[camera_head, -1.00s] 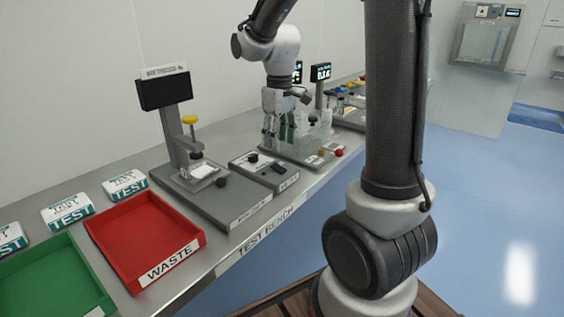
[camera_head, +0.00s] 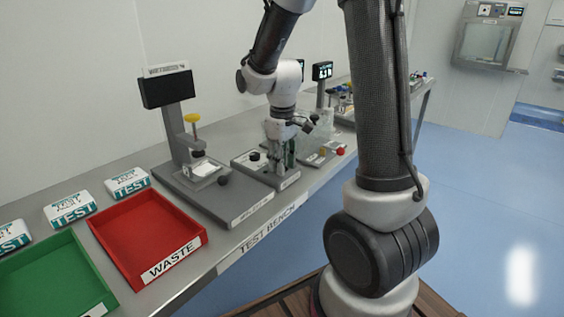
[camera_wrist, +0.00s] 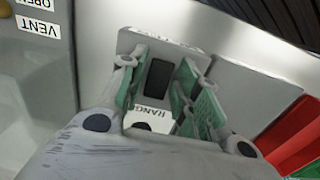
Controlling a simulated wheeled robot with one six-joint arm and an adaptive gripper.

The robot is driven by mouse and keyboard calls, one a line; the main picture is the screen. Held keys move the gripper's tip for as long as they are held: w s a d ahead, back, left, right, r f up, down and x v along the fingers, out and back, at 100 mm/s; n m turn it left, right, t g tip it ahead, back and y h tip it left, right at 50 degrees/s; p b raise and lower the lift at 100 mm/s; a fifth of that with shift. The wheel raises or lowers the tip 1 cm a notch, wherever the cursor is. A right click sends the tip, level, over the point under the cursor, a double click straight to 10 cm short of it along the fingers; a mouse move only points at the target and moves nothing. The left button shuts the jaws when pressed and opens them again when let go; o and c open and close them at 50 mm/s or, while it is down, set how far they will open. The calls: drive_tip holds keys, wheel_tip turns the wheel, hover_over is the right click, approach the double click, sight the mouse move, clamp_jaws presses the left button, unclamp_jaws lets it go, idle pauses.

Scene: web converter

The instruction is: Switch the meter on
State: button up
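A small grey control box (camera_head: 245,161) sits on the bench, with a round black knob (camera_head: 254,156) on its top. I take it to be the meter's box. In the wrist view its grey top plate (camera_wrist: 129,42) carries a black rocker switch (camera_wrist: 160,80) and a label reading "RANGE" upside down. My gripper (camera_head: 284,158) points down over the right end of this box. In the wrist view the gripper (camera_wrist: 160,88) is open, with its green-padded fingers apart on either side of the switch. Contact and the switch's position cannot be told.
A grey press stand (camera_head: 205,205) with a dark display stands left of the box. A red WASTE tray (camera_head: 130,225) and a green tray (camera_head: 50,280) are further left. A clear fixture with a VENT label (camera_wrist: 38,27) stands close on the other side.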

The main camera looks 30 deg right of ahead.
clamp_jaws()
drive_tip(key=shift+w+g+h, duration=0.15)
drive_tip(key=shift+g+h, duration=0.15)
drive_tip(key=shift+g, duration=0.4)
drive_tip(key=shift+o, duration=2.4)
unclamp_jaws()
drive_tip(key=shift+r, duration=0.1)
wheel_tip(320, 180, up, 12)
drive_tip(key=w, duration=0.1)
drive_tip(key=shift+w+a, duration=0.15)
drive_tip(key=shift+a, duration=0.15)
